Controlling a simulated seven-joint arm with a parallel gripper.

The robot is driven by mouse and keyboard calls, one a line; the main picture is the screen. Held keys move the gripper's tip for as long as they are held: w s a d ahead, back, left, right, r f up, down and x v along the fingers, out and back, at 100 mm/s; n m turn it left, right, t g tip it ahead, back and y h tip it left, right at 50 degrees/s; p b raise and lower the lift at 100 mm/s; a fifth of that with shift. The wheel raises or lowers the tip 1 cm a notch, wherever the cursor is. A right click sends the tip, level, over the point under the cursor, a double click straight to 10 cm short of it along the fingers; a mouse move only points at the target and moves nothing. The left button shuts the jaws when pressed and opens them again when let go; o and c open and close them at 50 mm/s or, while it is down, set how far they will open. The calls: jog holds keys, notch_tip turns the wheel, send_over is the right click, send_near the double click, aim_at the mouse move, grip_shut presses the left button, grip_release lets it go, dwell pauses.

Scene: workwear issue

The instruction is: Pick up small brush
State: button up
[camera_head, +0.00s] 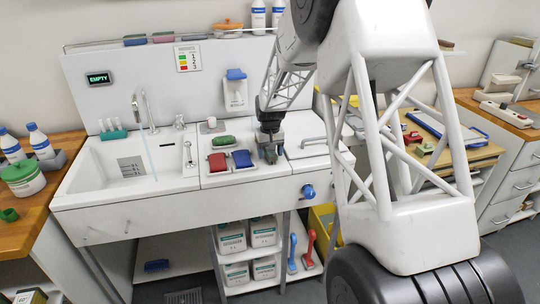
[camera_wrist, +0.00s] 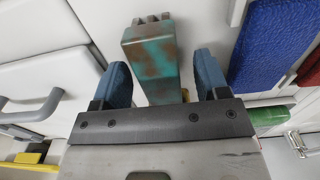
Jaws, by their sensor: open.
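My gripper (camera_head: 270,153) is open over the counter beside the blue pad, with its jaws pointing down. In the wrist view, my gripper (camera_wrist: 160,74) has its two blue fingers on either side of a worn teal and brown block (camera_wrist: 150,60) with short grey-brown knobs at its far end. This block may be the small brush; its kind is not clear. A gap shows on each side, so the fingers do not appear to grip it. In the head view it is mostly hidden by my gripper.
A blue pad (camera_head: 242,159), red pad (camera_head: 218,163) and green pad (camera_head: 223,140) lie left of my gripper. The sink (camera_head: 120,165) is farther left. A grey handle (camera_wrist: 40,107) stands out on the wrist view's left.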

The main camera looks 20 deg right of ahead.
jog(key=c, duration=1)
jog(key=shift+r, duration=0.2)
jog(key=shift+r, duration=1.5)
jog(key=s, duration=0.5)
jog(key=s+r, duration=0.1)
jog(key=s, duration=0.4)
jog(key=s+a, duration=0.1)
jog(key=s, duration=0.5)
jog(key=shift+r, duration=0.3)
